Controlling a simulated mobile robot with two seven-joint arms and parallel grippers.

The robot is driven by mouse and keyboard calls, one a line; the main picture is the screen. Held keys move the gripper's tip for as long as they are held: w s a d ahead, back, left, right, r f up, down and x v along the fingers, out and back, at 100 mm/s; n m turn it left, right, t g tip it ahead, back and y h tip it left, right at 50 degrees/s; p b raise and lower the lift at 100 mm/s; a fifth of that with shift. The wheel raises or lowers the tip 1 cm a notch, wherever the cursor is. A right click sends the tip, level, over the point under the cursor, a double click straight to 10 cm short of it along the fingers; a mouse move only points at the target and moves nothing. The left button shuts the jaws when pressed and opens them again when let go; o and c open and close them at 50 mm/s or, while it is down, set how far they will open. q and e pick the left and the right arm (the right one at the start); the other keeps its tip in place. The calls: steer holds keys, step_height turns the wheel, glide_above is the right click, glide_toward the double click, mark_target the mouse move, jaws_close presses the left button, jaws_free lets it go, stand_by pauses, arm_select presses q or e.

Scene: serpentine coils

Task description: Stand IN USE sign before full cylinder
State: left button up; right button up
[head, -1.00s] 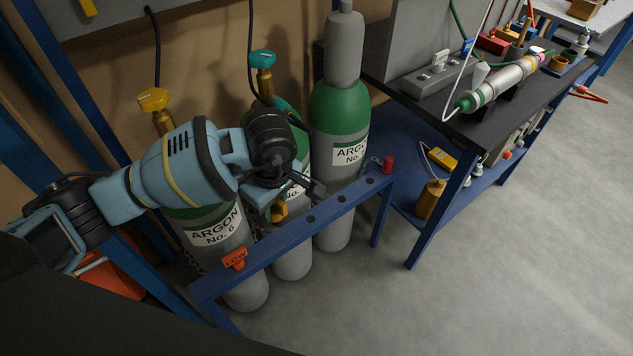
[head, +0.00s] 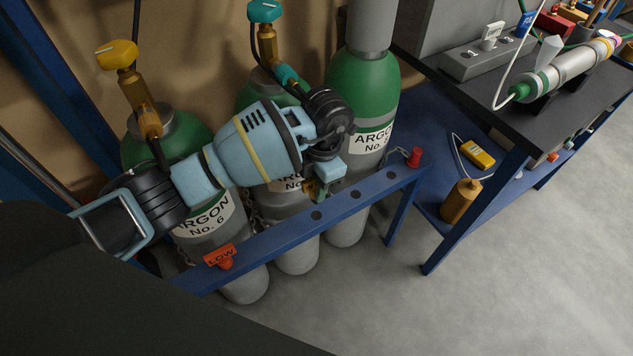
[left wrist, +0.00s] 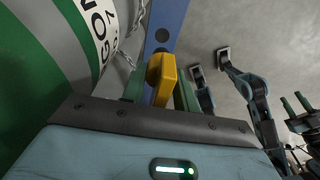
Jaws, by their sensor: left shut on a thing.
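My left gripper (head: 317,190) is shut on a small yellow sign (left wrist: 161,78), seen between its green fingers in the left wrist view. Its lettering does not show. The gripper is just above the blue rack bar (head: 285,228), between the middle and right cylinders. The right cylinder (head: 362,85) is green and grey, labelled ARGON, with a capped top and no regulator. The middle cylinder (head: 296,250) has a teal-knobbed regulator and is partly hidden by my arm. The left cylinder (head: 205,222) reads ARGON No. 6. My right gripper (left wrist: 297,106) seems to show small at the left wrist view's edge.
An orange LOW sign (head: 220,257) stands on the bar before the left cylinder. A red piece (head: 415,157) is at the bar's right end, by a chain. The bar has several holes. A dark bench (head: 480,95) stands right; floor in front is clear.

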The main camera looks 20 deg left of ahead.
arm_select(q)
steer(key=shift+f+b, duration=0.85)
steer(key=shift+f, duration=0.3)
steer(key=shift+f+b, duration=0.6)
steer(key=shift+f, duration=0.2)
steer(key=shift+f+b, duration=0.35)
steer(key=shift+f, duration=0.05)
steer(key=shift+f, duration=0.15)
steer(key=shift+f, duration=0.2)
steer(key=shift+f+b, duration=0.6)
steer(key=shift+f, duration=0.55)
steer(key=shift+f, duration=0.1)
steer(key=shift+f+b, duration=0.45)
steer(key=shift+f, duration=0.4)
